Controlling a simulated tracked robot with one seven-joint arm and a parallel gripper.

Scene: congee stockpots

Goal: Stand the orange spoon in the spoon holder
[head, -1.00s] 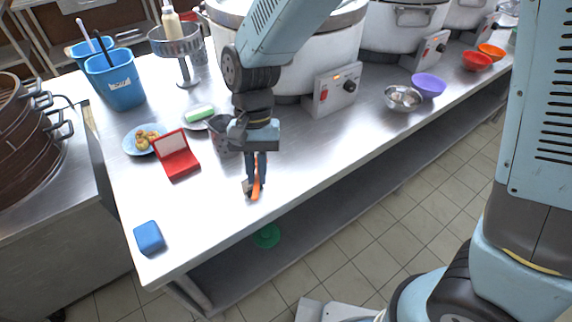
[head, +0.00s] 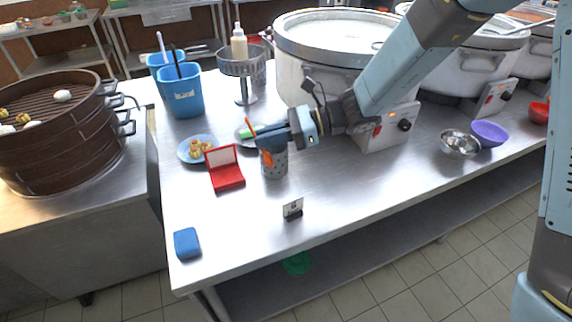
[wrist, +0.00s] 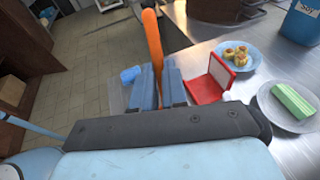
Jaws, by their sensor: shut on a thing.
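The orange spoon (wrist: 152,45) is held between the two blue fingers of my gripper (wrist: 158,88). In the head view its orange end (head: 250,129) sticks up on the left side of my gripper (head: 264,142), tilted. The spoon holder (head: 277,168), a grey perforated cup, stands on the steel counter right under the fingers. A bit of orange also shows just below the fingers at the holder's upper part. I cannot tell whether the spoon's lower end is inside the holder or in front of it.
A red open case (head: 227,180) and a blue plate with food (head: 185,154) sit left of the holder. A plate with a green block (head: 246,132) is behind. A small sign (head: 292,209) and a blue block (head: 187,243) stand nearer the front. A large pot (head: 300,75) is behind.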

